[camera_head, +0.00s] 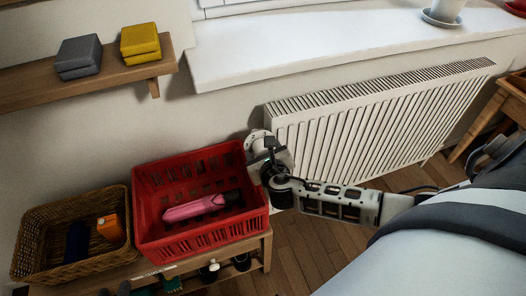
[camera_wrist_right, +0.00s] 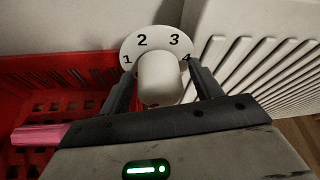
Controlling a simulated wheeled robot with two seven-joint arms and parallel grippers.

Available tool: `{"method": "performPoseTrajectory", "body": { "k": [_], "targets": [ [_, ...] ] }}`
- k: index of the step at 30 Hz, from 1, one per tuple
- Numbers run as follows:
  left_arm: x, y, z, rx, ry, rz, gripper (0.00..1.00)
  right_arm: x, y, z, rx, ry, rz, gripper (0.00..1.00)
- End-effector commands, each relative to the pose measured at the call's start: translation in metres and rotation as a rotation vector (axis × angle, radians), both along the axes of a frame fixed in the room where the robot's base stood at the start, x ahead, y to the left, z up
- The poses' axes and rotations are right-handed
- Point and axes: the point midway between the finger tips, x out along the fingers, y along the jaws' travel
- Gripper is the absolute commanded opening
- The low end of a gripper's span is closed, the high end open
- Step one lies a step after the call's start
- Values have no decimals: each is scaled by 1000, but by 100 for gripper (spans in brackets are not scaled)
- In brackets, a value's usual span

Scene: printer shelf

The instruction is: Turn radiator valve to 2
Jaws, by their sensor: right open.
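The radiator valve shows in the right wrist view as a white cylindrical knob (camera_wrist_right: 160,80) in front of a round white dial (camera_wrist_right: 158,42) with black numbers 1 to 4. My right gripper (camera_wrist_right: 163,78) is open, with one dark finger on each side of the knob and small gaps visible. In the head view my right gripper (camera_head: 266,152) is at the left end of the white radiator (camera_head: 350,130) and hides most of the valve.
A red crate (camera_head: 165,243) with a pink object (camera_head: 195,207) stands close left of the valve. A wicker basket (camera_head: 30,235) is further left on the same bench. A window sill (camera_head: 290,65) overhangs the radiator, and a wooden shelf (camera_head: 110,83) holds grey and yellow boxes.

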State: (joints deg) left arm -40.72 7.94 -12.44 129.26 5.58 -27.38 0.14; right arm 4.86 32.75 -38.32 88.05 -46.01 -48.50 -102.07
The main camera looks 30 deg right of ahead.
Motion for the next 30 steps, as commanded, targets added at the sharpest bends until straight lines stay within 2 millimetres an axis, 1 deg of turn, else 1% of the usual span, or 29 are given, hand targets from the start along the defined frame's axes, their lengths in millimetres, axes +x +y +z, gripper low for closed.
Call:
{"method": "performPoseTrajectory", "body": {
  "k": [5, 6, 8, 9, 10, 11, 17, 22, 26, 30],
  "targets": [
    [0, 0, 0, 1, 1, -1, 29, 0, 0, 0, 0, 0, 0, 64],
    [-1, 0, 0, 1, 1, -1, 29, 0, 0, 0, 0, 0, 0, 61],
    [-1, 0, 0, 0, 2, -2, 29, 0, 0, 0, 0, 0, 0, 45],
    [-1, 0, 0, 0, 2, -2, 29, 0, 0, 0, 0, 0, 0, 33],
    [-1, 0, 0, 1, 3, -3, 29, 0, 0, 0, 0, 0, 0, 25],
    [-1, 0, -1, 1, 3, -3, 29, 0, 0, 0, 0, 0, 0, 19],
    [-2, 0, -3, 1, 8, -3, 29, 0, 0, 0, 4, -1, 0, 19],
    [-2, 0, -3, 2, 12, -3, 29, 0, 0, 1, 41, -10, 0, 19],
    [-3, 0, -3, 2, 15, -3, 29, 0, 0, 1, 103, -25, 0, 19],
    [-3, 0, -3, 2, 18, -2, 29, -1, -1, 1, 203, -49, 0, 19]
  ]
}}
